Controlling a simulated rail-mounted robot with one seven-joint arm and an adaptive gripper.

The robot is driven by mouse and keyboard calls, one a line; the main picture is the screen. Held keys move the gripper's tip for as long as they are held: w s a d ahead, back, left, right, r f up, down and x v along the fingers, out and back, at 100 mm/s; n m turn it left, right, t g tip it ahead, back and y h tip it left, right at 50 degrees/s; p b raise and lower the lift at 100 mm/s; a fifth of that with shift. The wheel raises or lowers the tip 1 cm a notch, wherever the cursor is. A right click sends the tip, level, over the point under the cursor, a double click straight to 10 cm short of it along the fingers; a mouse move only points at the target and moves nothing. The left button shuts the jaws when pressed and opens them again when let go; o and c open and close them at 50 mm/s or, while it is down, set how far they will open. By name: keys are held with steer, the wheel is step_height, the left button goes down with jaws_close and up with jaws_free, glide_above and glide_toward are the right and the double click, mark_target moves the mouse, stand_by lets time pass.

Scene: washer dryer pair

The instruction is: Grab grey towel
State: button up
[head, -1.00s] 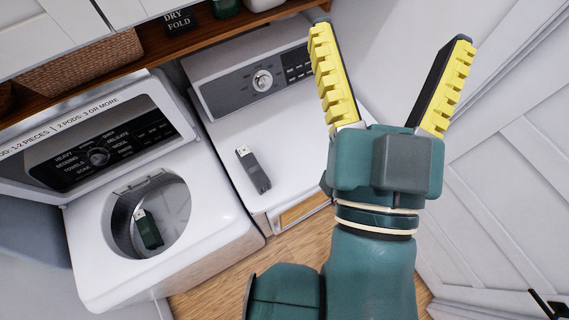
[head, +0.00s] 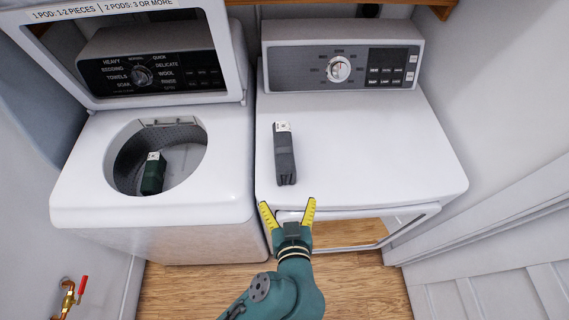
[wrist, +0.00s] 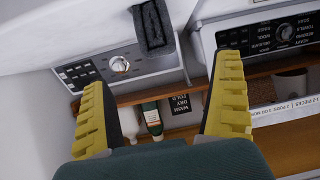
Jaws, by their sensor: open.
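The grey towel (head: 285,158) is a narrow folded bundle with a white tag at its far end. It lies on top of the white dryer (head: 370,150), left of the middle. It also shows at the top of the wrist view (wrist: 153,26), beyond the fingertips. My gripper (head: 288,203) is open and empty at the dryer's front edge, just short of the towel's near end and apart from it. Its yellow fingers also show in the wrist view (wrist: 165,75). A dark green towel (head: 153,175) with a white tag lies inside the open washer drum.
The washer (head: 225,190) stands left of the dryer with its lid (head: 235,50) raised. A wooden shelf (wrist: 190,88) with bottles (wrist: 152,118) is behind the machines. A panelled white door (head: 500,295) is at the right. The dryer top around the towel is clear.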

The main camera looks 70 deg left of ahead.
mark_target(284, 176)
steer(key=x, duration=1)
steer(key=shift+a, duration=0.3)
steer(key=x, duration=0.6)
steer(key=shift+w+d+r, duration=0.1)
steer(key=shift+w, duration=0.1)
steer(key=shift+d, duration=0.1)
steer(key=shift+c, duration=0.2)
